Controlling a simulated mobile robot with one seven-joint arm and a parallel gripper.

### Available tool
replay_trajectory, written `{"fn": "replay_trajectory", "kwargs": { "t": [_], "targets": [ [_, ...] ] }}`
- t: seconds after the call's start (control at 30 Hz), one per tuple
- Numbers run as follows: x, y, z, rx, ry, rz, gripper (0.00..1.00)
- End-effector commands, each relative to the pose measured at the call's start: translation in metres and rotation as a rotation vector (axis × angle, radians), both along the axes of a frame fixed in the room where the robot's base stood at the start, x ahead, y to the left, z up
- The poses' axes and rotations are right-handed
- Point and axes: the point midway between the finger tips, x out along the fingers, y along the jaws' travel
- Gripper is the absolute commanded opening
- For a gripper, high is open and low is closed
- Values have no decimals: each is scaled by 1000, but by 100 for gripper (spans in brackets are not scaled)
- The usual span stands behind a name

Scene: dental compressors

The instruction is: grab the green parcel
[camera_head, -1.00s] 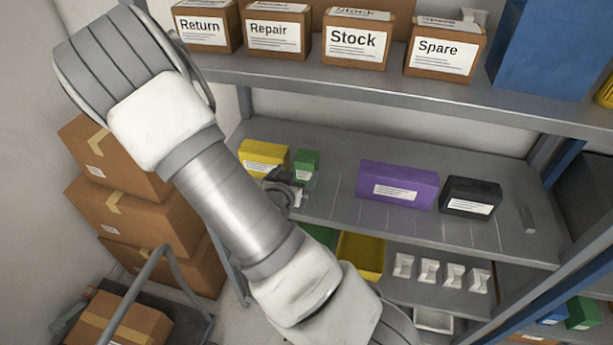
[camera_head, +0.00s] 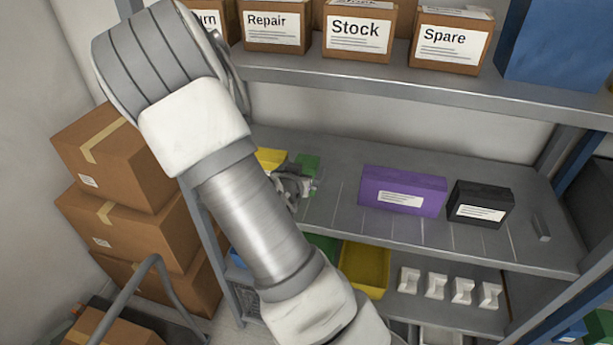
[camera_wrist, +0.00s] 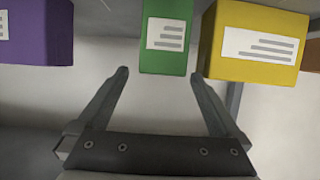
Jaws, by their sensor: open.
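The green parcel (camera_wrist: 166,58) is a narrow box with a white label, at the top middle of the wrist view. In the head view only its upper part (camera_head: 309,162) shows, behind my gripper. My gripper (camera_wrist: 158,75) is open and empty. In the wrist view its two fingers point toward the green parcel, one on either side of its lower end, with gaps on both sides. I cannot tell how deep the parcel lies between them. In the head view my gripper (camera_head: 306,187) is at the middle shelf's left part.
A yellow box (camera_wrist: 254,42) stands close beside the green parcel. A purple box (camera_head: 402,191) and a black box (camera_head: 480,203) stand farther right on the middle shelf (camera_head: 345,228). Labelled cartons, such as Stock (camera_head: 357,32), sit on the shelf above. Bare shelf separates purple from green.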

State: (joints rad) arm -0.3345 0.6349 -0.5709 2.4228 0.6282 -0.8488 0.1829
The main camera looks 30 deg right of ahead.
Motion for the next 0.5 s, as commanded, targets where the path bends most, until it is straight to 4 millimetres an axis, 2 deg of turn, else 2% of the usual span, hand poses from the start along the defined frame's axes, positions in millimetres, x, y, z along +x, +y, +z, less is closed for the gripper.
{"fn": "replay_trajectory", "kwargs": {
  "t": [0.3, 0.5],
  "targets": [
    [24, -24, -17, -1, 1, -3, 100],
    [32, -32, -22, 0, 0, -1, 100]
  ]
}}
